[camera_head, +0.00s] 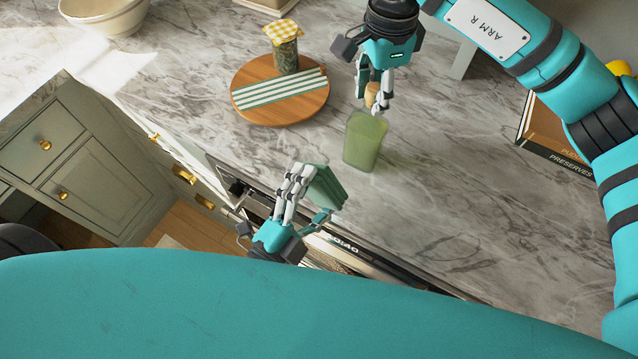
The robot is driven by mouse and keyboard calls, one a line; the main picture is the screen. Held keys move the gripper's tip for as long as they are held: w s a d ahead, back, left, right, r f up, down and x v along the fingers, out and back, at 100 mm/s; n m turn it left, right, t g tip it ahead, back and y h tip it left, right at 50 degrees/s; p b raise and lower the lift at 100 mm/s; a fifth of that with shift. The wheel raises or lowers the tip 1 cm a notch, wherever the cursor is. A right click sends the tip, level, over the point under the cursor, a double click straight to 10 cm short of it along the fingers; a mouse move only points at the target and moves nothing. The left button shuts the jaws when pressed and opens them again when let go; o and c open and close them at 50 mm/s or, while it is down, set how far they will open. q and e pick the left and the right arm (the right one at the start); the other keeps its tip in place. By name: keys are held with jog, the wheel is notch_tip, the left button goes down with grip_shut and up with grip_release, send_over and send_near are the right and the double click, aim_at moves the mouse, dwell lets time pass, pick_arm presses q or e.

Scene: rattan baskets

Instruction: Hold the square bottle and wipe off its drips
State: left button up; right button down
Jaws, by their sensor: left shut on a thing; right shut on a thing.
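The square bottle (364,143) holds pale green liquid and has a cork stopper (372,94). It is upright on or just above the marble counter; I cannot tell which. My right gripper (374,100) comes from above and is shut on the bottle at its corked neck. My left gripper (311,193) is shut on a folded green cloth (327,186), near the counter's front edge. The cloth is apart from the bottle, to its lower left in the picture. Drips on the bottle are too small to make out.
A round wooden board (306,112) behind and left of the bottle carries a striped cloth (278,90) and a jar with a checked cover (285,49). A bowl (107,17) stands at the far left. Books (555,146) lie at right. Counter right of the bottle is clear.

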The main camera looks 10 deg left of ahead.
jog(key=shift+s+d+f, duration=0.1)
jog(key=shift+f, duration=0.15)
pick_arm(q)
jog(key=shift+w, duration=0.15)
pick_arm(e)
jog(key=c, duration=0.9)
grip_release()
jog(key=shift+c, duration=0.2)
jog(key=shift+r, duration=0.1)
notch_tip(320, 180, up, 12)
jog(key=shift+w, duration=0.2)
